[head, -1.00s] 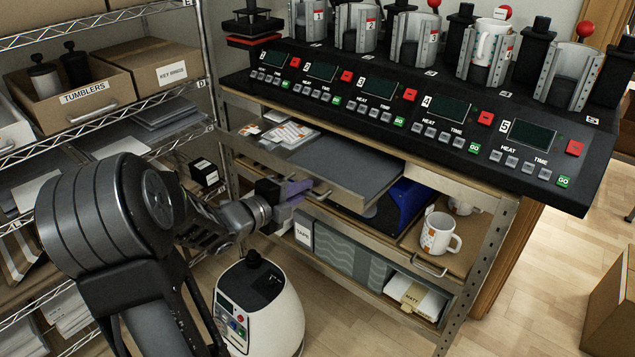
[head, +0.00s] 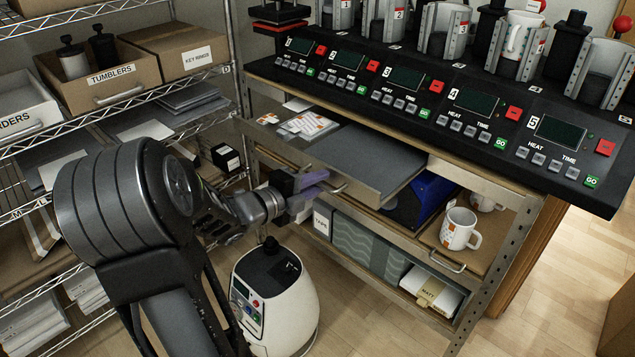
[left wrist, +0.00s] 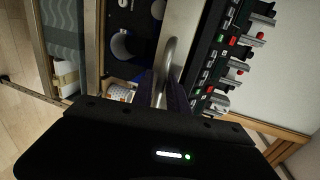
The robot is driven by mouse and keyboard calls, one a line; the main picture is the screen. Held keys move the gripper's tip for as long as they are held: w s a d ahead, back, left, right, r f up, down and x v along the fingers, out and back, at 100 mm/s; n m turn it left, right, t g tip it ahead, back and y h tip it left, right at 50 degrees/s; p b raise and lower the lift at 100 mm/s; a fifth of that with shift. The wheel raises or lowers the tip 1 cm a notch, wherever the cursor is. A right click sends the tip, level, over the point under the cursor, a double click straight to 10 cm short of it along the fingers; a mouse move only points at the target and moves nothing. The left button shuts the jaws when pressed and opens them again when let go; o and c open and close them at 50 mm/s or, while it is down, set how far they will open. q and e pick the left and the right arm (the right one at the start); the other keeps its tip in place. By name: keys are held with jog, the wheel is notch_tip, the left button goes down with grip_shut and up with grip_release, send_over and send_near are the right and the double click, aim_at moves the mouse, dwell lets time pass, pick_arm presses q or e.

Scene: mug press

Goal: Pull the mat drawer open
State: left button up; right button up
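The mat drawer (head: 400,192) is a wide shallow tray under the press bench, partly pulled out. A dark grey mat (head: 362,158) lies in it, with small packets (head: 305,125) at its left end. My left gripper (head: 314,188) is at the drawer's front, its purple fingers on the metal bar handle (head: 339,188). In the left wrist view the handle (left wrist: 169,55) runs between the two fingers (left wrist: 164,92), which sit close on either side of it, so the gripper looks shut on it. The drawer's back is hidden under the bench. My right gripper is not in view.
The press console (head: 420,95) overhangs the drawer. Below are a shelf with a white mug (head: 460,229) and a blue object (head: 425,200), then lower bins (head: 365,248). A white rounded machine (head: 275,300) stands below my left gripper. A wire shelf (head: 120,110) is at left.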

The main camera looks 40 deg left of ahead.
pick_arm(q)
jog(key=v, duration=0.7)
jog(key=shift+s, duration=0.4)
